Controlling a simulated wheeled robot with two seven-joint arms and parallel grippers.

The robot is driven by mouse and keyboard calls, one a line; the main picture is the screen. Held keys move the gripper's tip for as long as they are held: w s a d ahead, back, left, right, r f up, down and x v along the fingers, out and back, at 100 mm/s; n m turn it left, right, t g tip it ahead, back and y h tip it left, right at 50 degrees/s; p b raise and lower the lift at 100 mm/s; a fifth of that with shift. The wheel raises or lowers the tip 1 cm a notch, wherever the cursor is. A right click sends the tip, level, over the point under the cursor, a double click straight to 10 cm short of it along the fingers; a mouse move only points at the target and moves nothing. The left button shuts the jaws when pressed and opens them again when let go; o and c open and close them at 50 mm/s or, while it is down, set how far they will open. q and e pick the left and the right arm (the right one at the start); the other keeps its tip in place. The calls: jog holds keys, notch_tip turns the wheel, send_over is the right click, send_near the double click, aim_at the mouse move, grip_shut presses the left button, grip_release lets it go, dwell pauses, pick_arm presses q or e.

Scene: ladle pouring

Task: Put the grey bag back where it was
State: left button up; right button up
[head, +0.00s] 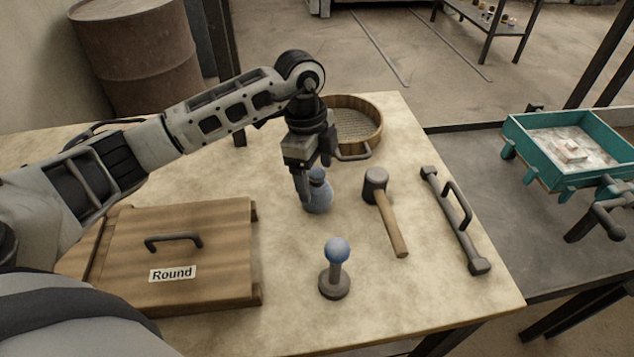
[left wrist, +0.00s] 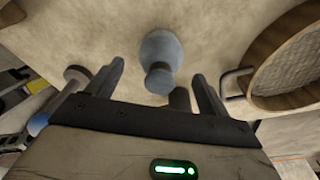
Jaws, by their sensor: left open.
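The grey bag (head: 318,194), blue-grey with a narrow tied neck, stands upright on the table (head: 220,180), near its middle. In the left wrist view the bag (left wrist: 161,58) lies between and just beyond the two fingers. My left gripper (head: 313,180) points down at the bag's neck. Its fingers (left wrist: 158,85) are apart, with nothing clamped between them. One finger overlaps the bag's left side in the head view; I cannot tell whether it touches. My right gripper is not in view.
A round wooden sieve (head: 365,112) stands behind the bag. A mallet (head: 385,210) and a handled bar (head: 455,220) lie to the right. A blue-knobbed tool (head: 336,268) stands in front. A wooden box labelled "Round" (head: 215,225) is at left. A teal box (head: 545,172) stands farther right.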

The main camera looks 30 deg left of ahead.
pick_arm(q)
jog(key=r, duration=0.5)
jog(key=a+r, duration=0.1)
jog(key=r, duration=0.2)
